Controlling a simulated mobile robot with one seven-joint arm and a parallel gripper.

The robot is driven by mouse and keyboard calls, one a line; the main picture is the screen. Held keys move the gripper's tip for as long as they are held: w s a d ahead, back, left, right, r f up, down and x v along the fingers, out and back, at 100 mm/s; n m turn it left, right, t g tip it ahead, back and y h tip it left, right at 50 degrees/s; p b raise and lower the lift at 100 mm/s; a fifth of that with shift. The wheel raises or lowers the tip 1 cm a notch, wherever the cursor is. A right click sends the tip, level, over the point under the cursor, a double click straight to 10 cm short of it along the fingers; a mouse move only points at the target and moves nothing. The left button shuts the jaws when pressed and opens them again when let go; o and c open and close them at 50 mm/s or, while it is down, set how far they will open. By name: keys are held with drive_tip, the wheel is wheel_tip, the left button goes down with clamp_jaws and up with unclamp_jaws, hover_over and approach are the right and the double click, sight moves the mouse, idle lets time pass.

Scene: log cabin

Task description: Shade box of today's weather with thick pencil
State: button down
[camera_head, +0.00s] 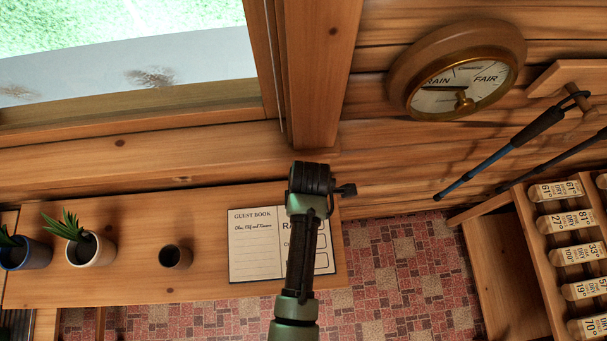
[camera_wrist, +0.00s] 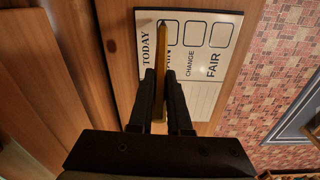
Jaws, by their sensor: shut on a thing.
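In the wrist view, my gripper (camera_wrist: 160,78) is shut on a yellow pencil (camera_wrist: 160,55). The pencil lies over the weather page, along the RAIN column, and its far end overlaps the RAIN box (camera_wrist: 170,34). I cannot tell whether it touches the paper. The page (camera_wrist: 205,95) also has CHANGE (camera_wrist: 194,35) and FAIR (camera_wrist: 221,36) boxes, both blank. In the head view, the open guest book (camera_head: 256,262) lies on the wooden shelf, partly hidden by my arm; my fingers are hidden there. The round wall barometer (camera_head: 399,75) has its dark needle pointing left, near RAIN.
A small dark cup (camera_head: 175,257) and potted plants (camera_head: 91,249) stand left of the book on the shelf (camera_head: 150,205). Walking poles (camera_head: 500,153) hang on the right wall. A rack of labelled tags (camera_head: 560,222) stands at right.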

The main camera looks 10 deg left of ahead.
drive_tip(key=shift+f+b, duration=0.45)
drive_tip(key=shift+f, duration=0.25)
idle(0.7)
drive_tip(key=shift+a, duration=0.15)
drive_tip(key=shift+s+a+p, duration=0.3)
drive_tip(key=shift+a+p, duration=0.05)
drive_tip(key=shift+a, duration=0.35)
drive_tip(key=shift+w+d, duration=0.1)
drive_tip(key=shift+d, duration=0.1)
drive_tip(key=shift+w+d, duration=0.25)
drive_tip(key=shift+d, duration=0.4)
drive_tip(key=shift+a, duration=0.2)
drive_tip(key=shift+s+a+p, duration=0.35)
drive_tip(key=shift+a, duration=0.3)
drive_tip(key=shift+d, duration=0.1)
idle(0.5)
